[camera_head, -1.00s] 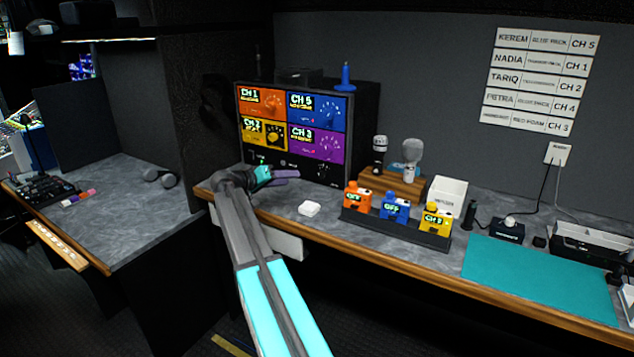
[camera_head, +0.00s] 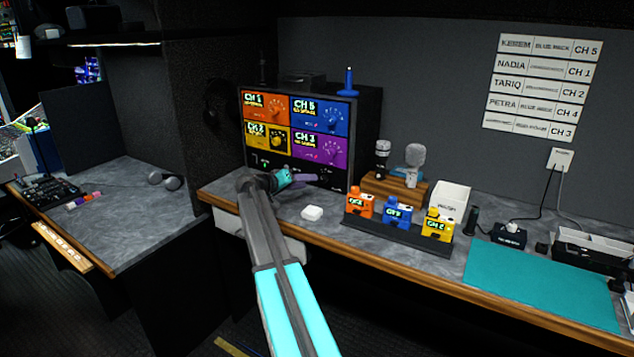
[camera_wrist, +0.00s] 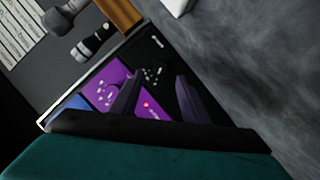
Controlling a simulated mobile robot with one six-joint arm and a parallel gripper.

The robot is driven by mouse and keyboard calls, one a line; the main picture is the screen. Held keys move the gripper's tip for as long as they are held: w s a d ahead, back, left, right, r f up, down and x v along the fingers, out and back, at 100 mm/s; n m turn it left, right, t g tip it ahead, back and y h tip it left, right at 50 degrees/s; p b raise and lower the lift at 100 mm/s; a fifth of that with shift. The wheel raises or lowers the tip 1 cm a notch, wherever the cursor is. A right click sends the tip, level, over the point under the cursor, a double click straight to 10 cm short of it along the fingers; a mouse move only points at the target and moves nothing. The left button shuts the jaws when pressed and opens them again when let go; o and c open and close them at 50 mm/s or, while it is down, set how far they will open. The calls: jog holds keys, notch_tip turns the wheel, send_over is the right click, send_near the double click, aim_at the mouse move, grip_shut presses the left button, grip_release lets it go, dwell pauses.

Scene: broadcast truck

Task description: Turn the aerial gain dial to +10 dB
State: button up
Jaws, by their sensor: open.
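The aerial gain dial is most likely the dark knob ringed by white marks (camera_wrist: 153,76) on the black strip below the purple panel, in the wrist view. Its pointer and setting are too small to read. The strip belongs to the receiver rack (camera_head: 352,140) at the back of the desk. My gripper (camera_head: 312,180) is low in front of the rack's lower right, its fingers toward the strip and partly covering it. In the wrist view the two fingers (camera_wrist: 158,90) are apart, with the knob beyond the gap between them. Nothing is held.
A white puck (camera_head: 312,213) lies on the desk near my gripper. A rack of orange, blue and yellow packs (camera_head: 395,236) and a wooden block with microphones (camera_head: 380,188) stand to the right. A teal mat (camera_head: 540,280) lies farther right. Several coloured channel panels sit above the strip.

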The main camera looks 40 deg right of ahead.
aim_at(323, 180)
jog(key=p+x, duration=0.1)
jog(key=x, duration=0.6)
jog(key=shift+d, duration=0.25)
